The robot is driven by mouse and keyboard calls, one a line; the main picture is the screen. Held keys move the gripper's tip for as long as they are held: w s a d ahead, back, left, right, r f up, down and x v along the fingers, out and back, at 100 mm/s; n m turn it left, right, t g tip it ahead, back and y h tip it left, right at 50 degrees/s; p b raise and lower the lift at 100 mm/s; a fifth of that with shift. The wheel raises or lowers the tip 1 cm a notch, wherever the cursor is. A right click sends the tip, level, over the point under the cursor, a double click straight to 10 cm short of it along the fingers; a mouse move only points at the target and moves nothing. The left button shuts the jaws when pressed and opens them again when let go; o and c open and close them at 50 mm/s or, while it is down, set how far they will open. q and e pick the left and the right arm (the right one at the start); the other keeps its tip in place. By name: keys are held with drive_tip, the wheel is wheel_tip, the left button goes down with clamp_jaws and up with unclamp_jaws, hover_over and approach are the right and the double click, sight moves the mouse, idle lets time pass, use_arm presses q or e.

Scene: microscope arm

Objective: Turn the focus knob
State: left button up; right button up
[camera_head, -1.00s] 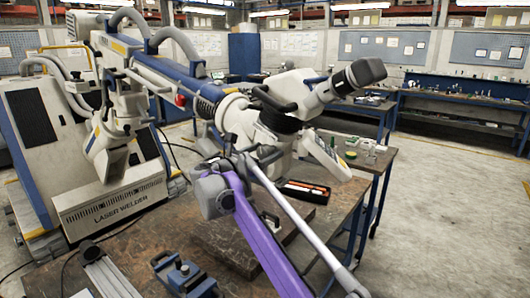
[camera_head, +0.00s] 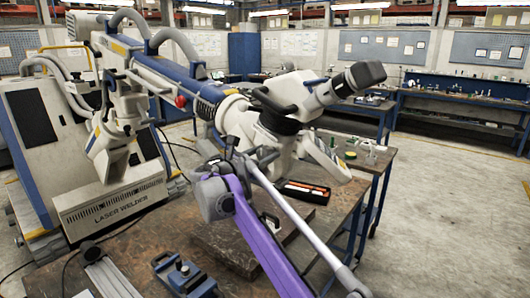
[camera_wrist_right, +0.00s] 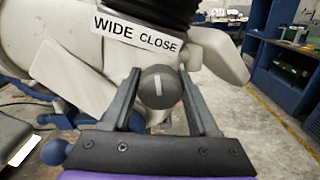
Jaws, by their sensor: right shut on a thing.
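The focus knob (camera_wrist_right: 157,87) is a dark grey round knob with a pale line on its face, below a "WIDE CLOSE" label (camera_wrist_right: 137,34) in the right wrist view. The line stands nearly upright there. My right gripper (camera_wrist_right: 160,81) is shut on the knob, with one finger on each side. In the head view, the microscope head (camera_head: 300,92) hangs on its long arm (camera_head: 165,72). My purple right arm reaches up to the underside of the head, where the knob is hidden from that view. My left gripper is not in view.
A workbench (camera_head: 140,250) lies below, with a blue clamp-like fixture (camera_head: 182,277) and an orange-lined tray (camera_head: 305,191). A laser welder cabinet (camera_head: 110,207) stands at left. Open floor (camera_head: 450,200) is at right.

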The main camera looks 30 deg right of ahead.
drive_tip(key=m+p, duration=0.2)
drive_tip(key=m, duration=0.1)
drive_tip(key=shift+r+m, duration=0.1)
drive_tip(key=shift+m, duration=0.2)
drive_tip(key=shift+s+m+p, duration=0.1)
drive_tip(key=shift+m+p, duration=0.75)
drive_tip(key=shift+m, duration=0.45)
drive_tip(key=o, duration=1.4)
drive_tip(key=shift+c, duration=0.2)
drive_tip(key=b+v, duration=0.1)
drive_tip(key=v, duration=0.9)
drive_tip(key=shift+s+a, duration=0.2)
drive_tip(key=shift+a, duration=0.1)
